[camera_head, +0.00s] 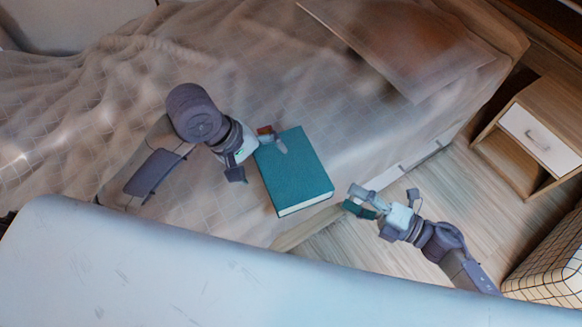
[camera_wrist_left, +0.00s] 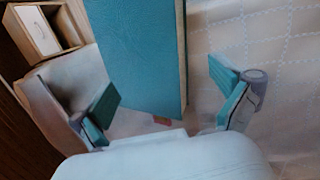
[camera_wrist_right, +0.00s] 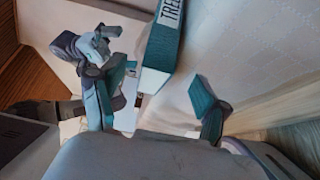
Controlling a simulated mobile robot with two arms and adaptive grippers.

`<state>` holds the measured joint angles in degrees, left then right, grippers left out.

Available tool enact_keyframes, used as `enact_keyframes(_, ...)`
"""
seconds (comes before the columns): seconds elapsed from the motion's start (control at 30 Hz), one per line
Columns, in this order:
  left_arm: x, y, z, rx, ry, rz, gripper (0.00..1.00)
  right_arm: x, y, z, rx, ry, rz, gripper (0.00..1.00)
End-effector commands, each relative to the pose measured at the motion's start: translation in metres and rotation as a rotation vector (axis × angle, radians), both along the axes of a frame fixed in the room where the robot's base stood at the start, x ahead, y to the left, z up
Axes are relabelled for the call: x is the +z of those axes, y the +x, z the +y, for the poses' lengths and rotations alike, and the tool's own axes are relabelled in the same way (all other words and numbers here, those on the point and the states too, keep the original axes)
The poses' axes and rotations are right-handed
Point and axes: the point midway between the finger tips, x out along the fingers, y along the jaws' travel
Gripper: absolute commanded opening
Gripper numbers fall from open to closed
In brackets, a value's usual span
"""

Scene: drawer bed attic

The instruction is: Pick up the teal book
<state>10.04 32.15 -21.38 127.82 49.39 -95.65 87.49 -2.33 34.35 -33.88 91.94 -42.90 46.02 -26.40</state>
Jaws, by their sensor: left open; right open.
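The teal book (camera_head: 295,172) lies flat on the bed near its edge, cover up. My left gripper (camera_head: 252,158) is at the book's left end in the head view, open. In the left wrist view the teal book (camera_wrist_left: 140,55) reaches between the spread fingers of my left gripper (camera_wrist_left: 165,100). My right gripper (camera_head: 383,203) is open and apart from the book, to its lower right beyond the bed edge. In the right wrist view the book's lettered spine (camera_wrist_right: 163,45) shows ahead of my right gripper (camera_wrist_right: 160,100). Neither gripper visibly holds the book.
The bed (camera_head: 90,90) has a rumpled checked cover and a pillow (camera_head: 400,40) at its upper right. A wooden nightstand (camera_head: 535,135) with a white drawer stands at the right. A checked box-like thing (camera_head: 550,265) is at lower right. Open floor (camera_head: 440,190) lies between.

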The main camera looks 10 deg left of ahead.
Motion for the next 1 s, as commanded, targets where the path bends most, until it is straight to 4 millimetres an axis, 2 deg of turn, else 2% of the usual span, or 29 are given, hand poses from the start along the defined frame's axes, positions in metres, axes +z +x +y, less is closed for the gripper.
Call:
enact_keyframes(0.1, -0.021, 0.004, -0.009, 0.001, -0.001, 0.003, 1.00, 0.001, 0.007, 0.023, 0.001, 0.003, -0.002, 0.75)
enact_keyframes(0.3, -0.044, 0.009, -0.019, 0.001, -0.002, 0.002, 1.00, 0.000, 0.014, 0.047, 0.001, 0.001, -0.001, 0.75)
enact_keyframes(0.5, -0.052, 0.010, -0.023, -0.001, 0.000, 0.000, 1.00, 0.000, 0.017, 0.055, 0.000, 0.000, 0.000, 0.75)
enact_keyframes(0.77, -0.052, 0.011, -0.023, -0.001, 0.000, 0.000, 1.00, 0.000, 0.017, 0.056, 0.000, 0.000, 0.000, 0.75)
enact_keyframes(1.0, -0.053, 0.010, -0.022, 0.000, 0.001, 0.001, 0.60, 0.000, 0.017, 0.055, 0.000, 0.000, 0.000, 0.35)
